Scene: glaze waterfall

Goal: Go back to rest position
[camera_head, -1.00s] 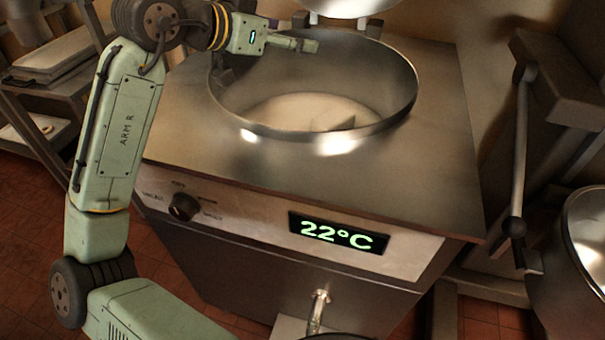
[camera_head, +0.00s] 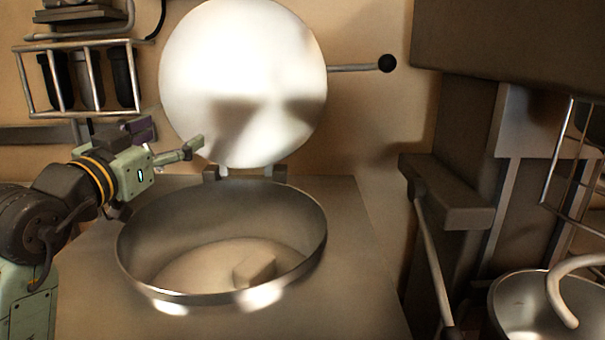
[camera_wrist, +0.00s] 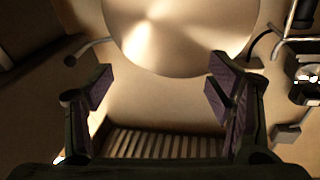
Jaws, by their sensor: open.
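My gripper (camera_head: 190,150) is at the left in the head view, above the left back rim of a round steel kettle (camera_head: 222,285). In the wrist view my gripper (camera_wrist: 160,95) has its two purple-padded fingers spread wide with nothing between them. The kettle is open, with a pale mass (camera_head: 200,268) at its bottom and a block-like lump (camera_head: 255,268) in it. Its round lid (camera_head: 243,80) stands raised behind it, and the lid also shows beyond the fingers in the wrist view (camera_wrist: 180,35).
A wall rack (camera_head: 70,75) with dark cylinders is at the upper left. A lever (camera_head: 432,255) and a dark machine (camera_head: 500,180) stand at the right. A steel bowl with a curved hook (camera_head: 565,295) is at the lower right. The steel top right of the kettle is clear.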

